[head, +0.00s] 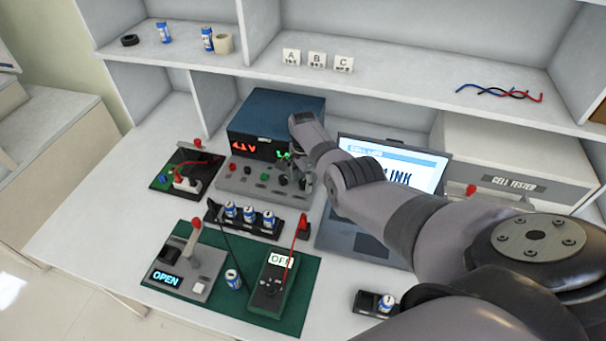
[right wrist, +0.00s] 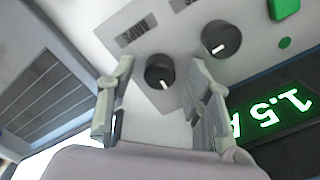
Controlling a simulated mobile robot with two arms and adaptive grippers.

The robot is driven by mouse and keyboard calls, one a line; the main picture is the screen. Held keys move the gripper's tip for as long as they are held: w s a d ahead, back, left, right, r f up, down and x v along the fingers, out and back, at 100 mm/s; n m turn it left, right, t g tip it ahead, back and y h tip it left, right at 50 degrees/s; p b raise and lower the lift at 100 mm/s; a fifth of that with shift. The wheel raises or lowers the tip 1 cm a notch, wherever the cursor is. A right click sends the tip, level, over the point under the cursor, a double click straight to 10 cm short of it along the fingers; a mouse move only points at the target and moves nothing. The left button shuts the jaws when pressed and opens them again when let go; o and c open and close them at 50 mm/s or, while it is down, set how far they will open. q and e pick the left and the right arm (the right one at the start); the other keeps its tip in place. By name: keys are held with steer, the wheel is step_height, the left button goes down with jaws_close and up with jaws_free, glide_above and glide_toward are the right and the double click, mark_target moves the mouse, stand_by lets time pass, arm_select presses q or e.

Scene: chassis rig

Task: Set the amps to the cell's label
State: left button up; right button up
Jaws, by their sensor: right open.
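The power supply (head: 275,111) is a blue box with a grey sloped front. Its red voltage display (head: 258,149) seems to read about 4.1 V. Its green display is partly hidden by my right arm; in the right wrist view the green display (right wrist: 285,108) reads 1.5 A, upside down. The amps knob (right wrist: 158,72), black with a white mark, sits between the fingers of my open right gripper (right wrist: 160,88). Contact cannot be told. In the head view this gripper (head: 304,178) is at the panel's right end. Three blue-and-white cells (head: 249,214) stand in a black holder; their labels are unreadable.
Another knob (right wrist: 220,38) is close to the right finger. A laptop (head: 349,238) stands right of the supply, partly behind my arm. A green mat (head: 222,311) in front holds a lever unit reading OPEN (head: 187,268), a loose cell (head: 233,279) and an OFF meter (head: 272,285).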

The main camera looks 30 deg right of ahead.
mark_target(303, 181)
step_height(303, 181, up, 12)
stand_by(0.6)
stand_by(0.4)
